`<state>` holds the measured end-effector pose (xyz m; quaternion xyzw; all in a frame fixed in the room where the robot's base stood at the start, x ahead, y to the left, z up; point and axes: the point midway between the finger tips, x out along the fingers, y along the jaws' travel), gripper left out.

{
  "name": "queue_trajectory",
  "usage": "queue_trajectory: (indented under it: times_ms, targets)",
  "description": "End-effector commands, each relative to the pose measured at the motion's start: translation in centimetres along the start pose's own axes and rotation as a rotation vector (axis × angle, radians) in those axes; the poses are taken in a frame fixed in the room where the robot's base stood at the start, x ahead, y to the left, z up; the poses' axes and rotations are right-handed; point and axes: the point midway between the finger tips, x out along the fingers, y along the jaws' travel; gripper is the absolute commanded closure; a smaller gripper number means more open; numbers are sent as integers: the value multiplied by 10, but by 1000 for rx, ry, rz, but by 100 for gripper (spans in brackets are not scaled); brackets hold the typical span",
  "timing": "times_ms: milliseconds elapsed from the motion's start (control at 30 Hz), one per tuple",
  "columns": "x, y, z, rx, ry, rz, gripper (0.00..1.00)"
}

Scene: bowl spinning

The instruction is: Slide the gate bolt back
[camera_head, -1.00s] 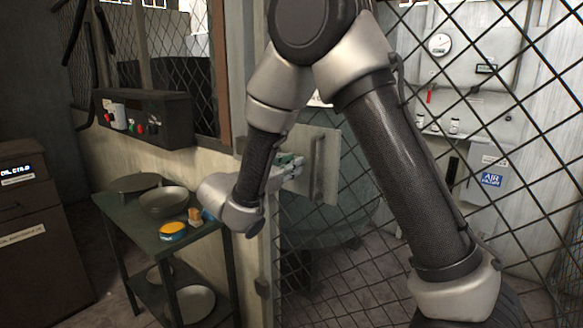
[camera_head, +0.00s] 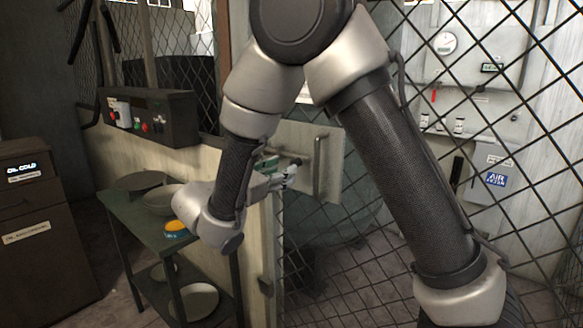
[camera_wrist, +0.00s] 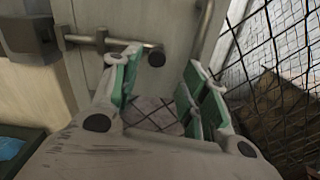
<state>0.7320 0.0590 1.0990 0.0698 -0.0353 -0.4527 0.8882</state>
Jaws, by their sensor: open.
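The gate bolt is a dull metal rod (camera_wrist: 103,42) lying level across the gate's pale plate (camera_wrist: 180,20), with a dark round knob (camera_wrist: 156,57) at its right end. Its left part runs into a dark bracket (camera_wrist: 28,36). My gripper (camera_wrist: 165,65) is open, with green-lined fingers. In the wrist view the knob shows between the fingertips, nearer the left finger, which overlaps part of the rod. I cannot tell whether they touch. In the head view my gripper (camera_head: 283,176) is in front of the plate (camera_head: 305,150), and the bolt is mostly hidden.
A vertical bar handle (camera_head: 320,165) stands on the plate, right of my gripper. Wire mesh (camera_head: 375,215) fills the gate. A dark green side table (camera_head: 140,222) with bowls (camera_head: 160,200) and a yellow-topped tin (camera_head: 176,228) is close at the left, beneath my wrist.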

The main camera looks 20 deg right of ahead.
Motion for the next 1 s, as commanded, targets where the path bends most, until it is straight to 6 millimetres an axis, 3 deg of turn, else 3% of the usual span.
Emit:
queue_trajectory:
  times_ms: [100, 300, 667, 767, 867, 1000]
  targets:
    - [-26, 0, 0, 0, 1, 3, 56]
    - [-48, 0, 0, -1, 0, -1, 56]
    - [-51, -1, 0, 1, 0, -1, 56]
    - [-50, -2, -9, 21, 38, -10, 56]
    - [-46, -20, -29, 34, 112, -75, 56]
    - [-41, -71, -56, 87, 266, -250, 56]
